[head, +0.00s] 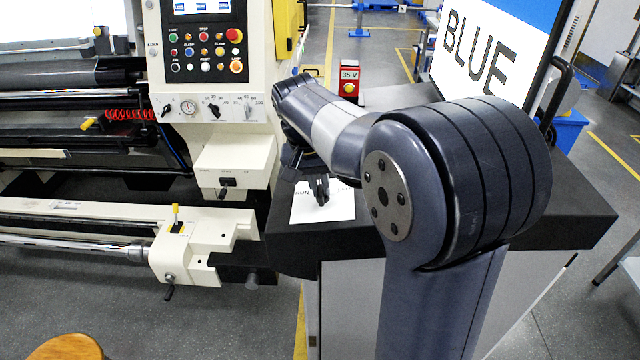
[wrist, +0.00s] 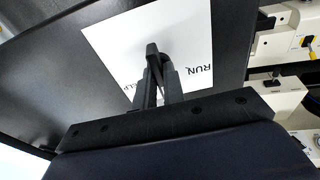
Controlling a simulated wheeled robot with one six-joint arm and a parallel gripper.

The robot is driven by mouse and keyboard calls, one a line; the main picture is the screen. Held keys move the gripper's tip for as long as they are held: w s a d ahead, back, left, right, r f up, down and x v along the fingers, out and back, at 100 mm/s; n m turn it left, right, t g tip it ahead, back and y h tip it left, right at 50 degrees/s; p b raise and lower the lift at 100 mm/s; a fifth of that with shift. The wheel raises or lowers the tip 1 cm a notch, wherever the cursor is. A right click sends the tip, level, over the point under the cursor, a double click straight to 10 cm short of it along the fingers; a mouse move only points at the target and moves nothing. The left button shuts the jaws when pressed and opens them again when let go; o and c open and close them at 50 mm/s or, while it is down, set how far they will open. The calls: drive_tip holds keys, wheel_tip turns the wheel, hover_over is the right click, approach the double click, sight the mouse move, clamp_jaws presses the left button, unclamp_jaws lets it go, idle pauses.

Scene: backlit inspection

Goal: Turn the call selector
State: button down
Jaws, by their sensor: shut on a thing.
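The call selector is a dark knob on a white label card (head: 340,210) that lies on the dark top of a cabinet. In the wrist view the selector (wrist: 152,48) stands up between my fingertips, and the card (wrist: 115,38) reads "RUN" to the right and a partly hidden word to the left. My gripper (head: 318,182) points down over the card and is shut on the selector; it also shows in the wrist view (wrist: 160,78). The fingers hide much of the knob, so its exact pointing is hard to tell.
A big screen reading "BLUE" (head: 485,50) is at the back right. A cream machine with a button panel (head: 206,45) stands close on the left. The black cabinet top (head: 295,240) is clear around the card.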

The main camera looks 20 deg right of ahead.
drive_tip(key=c, duration=1.5)
unclamp_jaws()
drive_tip(key=w+v, duration=0.1)
drive_tip(key=v, duration=0.9)
drive_tip(key=shift+s+r, duration=0.4)
drive_tip(key=shift+s, duration=0.05)
drive_tip(key=shift+a, duration=0.1)
drive_tip(key=x, duration=1.1)
drive_tip(key=shift+s+r, duration=0.1)
drive_tip(key=shift+r, duration=0.1)
